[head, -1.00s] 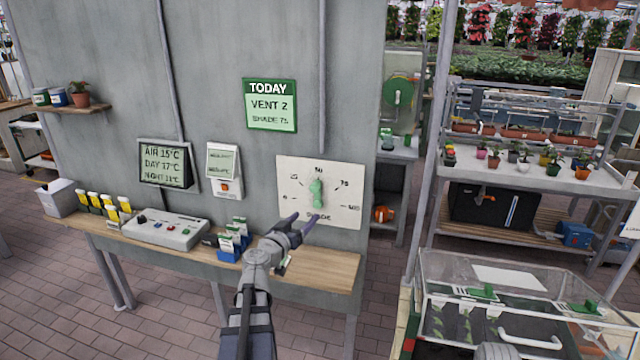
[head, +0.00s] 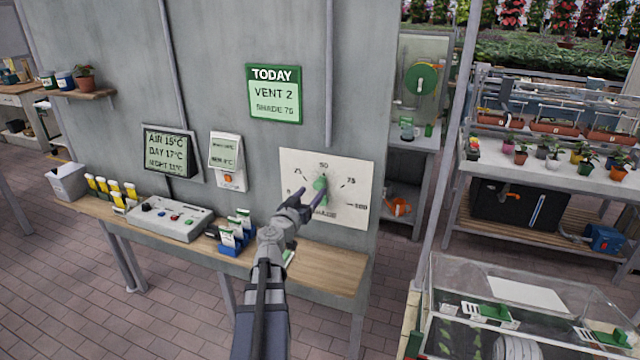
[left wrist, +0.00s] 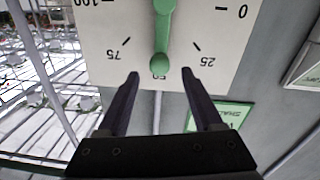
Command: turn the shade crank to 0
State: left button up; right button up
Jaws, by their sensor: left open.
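The shade crank (head: 321,184) is a green handle on a white dial plate (head: 355,165) fixed to the grey wall. The dial is marked 0, 25, 50, 75 and 100, and the handle points up at 50. My left gripper (head: 309,194) is in front of the dial and partly hides the crank's lower part. In the left wrist view the dial appears upside down. There the rounded end of the crank (left wrist: 160,63) lies between and just beyond the two open fingertips (left wrist: 160,74), with a gap on each side. My right gripper is not in view.
A wooden shelf (head: 335,270) runs below the dial, with seed packets (head: 233,232) and a grey control box (head: 165,218). A green sign (head: 274,94) above reads VENT 2 and a shade value. A clear-lidded case (head: 520,290) stands at the lower right.

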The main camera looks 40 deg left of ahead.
aim_at(316, 186)
pick_arm(q)
jog(key=x, duration=0.6)
jog(key=shift+w+a, duration=0.1)
jog(key=shift+w, duration=0.2)
jog(key=shift+s, duration=0.1)
jog(key=shift+c, duration=0.3)
grip_shut()
dwell(0.6)
